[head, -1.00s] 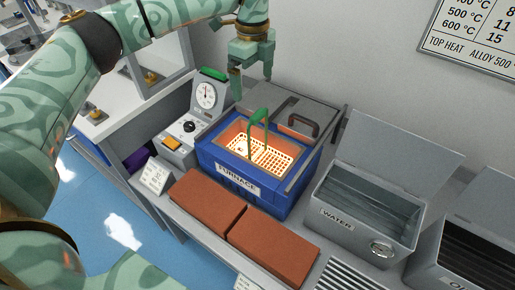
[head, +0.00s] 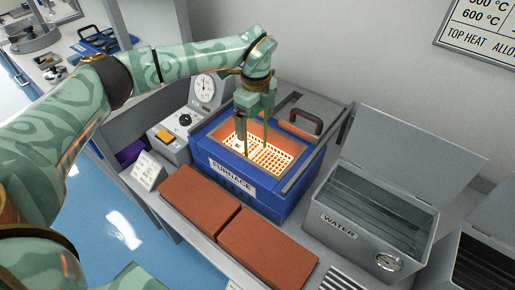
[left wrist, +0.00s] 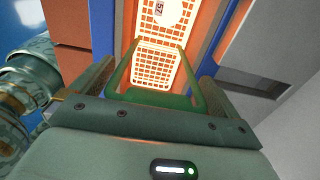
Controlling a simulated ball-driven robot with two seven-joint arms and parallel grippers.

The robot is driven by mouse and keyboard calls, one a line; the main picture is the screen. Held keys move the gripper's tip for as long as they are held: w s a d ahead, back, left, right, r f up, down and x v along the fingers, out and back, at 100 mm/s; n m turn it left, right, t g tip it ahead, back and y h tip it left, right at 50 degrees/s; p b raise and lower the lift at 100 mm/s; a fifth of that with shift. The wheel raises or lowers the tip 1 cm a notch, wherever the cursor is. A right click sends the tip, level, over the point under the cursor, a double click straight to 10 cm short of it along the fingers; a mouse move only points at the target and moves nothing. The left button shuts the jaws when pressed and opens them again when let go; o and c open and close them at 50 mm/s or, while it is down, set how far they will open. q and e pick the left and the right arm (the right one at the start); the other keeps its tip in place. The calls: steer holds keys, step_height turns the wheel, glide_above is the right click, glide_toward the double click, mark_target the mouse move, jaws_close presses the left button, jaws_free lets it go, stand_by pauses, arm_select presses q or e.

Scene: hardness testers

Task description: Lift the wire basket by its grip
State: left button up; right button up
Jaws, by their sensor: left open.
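The wire basket (head: 270,160) glows orange-white inside the blue furnace (head: 228,178), whose top is open. It also shows in the left wrist view (left wrist: 154,68), with a small dark marking inside it. Its green grip (left wrist: 155,98) is an arch rising from the basket. My left gripper (head: 254,122) is above the furnace opening, pointing down. In the left wrist view its open fingers (left wrist: 152,85) stand on either side of the grip, with gaps. In the head view the gripper mostly hides the grip. My right gripper is not in view.
A grey water tank (head: 370,225) with a raised lid stands right of the furnace, and another dark-filled tank (head: 485,265) lies beyond it. Red-brown bricks (head: 235,225) lie in front.

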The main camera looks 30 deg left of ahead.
arm_select(q)
steer(key=shift+s+r, duration=0.1)
steer(key=shift+r, duration=0.05)
steer(key=c, duration=1.4)
